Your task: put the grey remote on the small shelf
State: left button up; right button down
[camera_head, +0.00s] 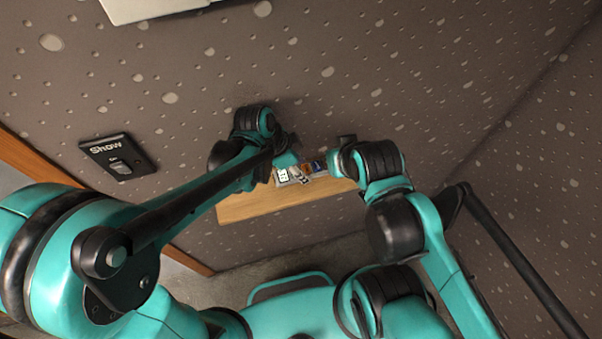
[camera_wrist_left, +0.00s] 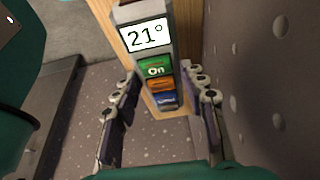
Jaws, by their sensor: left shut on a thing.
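The grey remote (camera_head: 297,174) has a white screen reading 21° and green, orange and blue buttons; in the left wrist view the remote (camera_wrist_left: 158,52) runs up between the fingers. My left gripper (camera_head: 284,165) is shut on it, with a finger on each side in the wrist view (camera_wrist_left: 160,92). The small wooden shelf (camera_head: 245,206) is behind the remote on the wall; it also shows in the wrist view (camera_wrist_left: 104,18). I cannot tell whether the remote touches the shelf. My right gripper (camera_head: 342,155) is at the remote's right, its fingers mostly hidden.
A black switch plate (camera_head: 118,156) marked "Show" is on the speckled wall at the left. A pale panel (camera_head: 155,8) is at the top edge. Wooden trim (camera_head: 35,155) runs down the left. The left part of the shelf top looks bare.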

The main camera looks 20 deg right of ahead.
pick_arm(q)
notch_tip(320, 180, down, 4)
jog(key=shift+r, duration=0.1)
jog(key=shift+b, duration=0.35)
jog(key=o, duration=1.3)
jog(key=shift+c, duration=0.2)
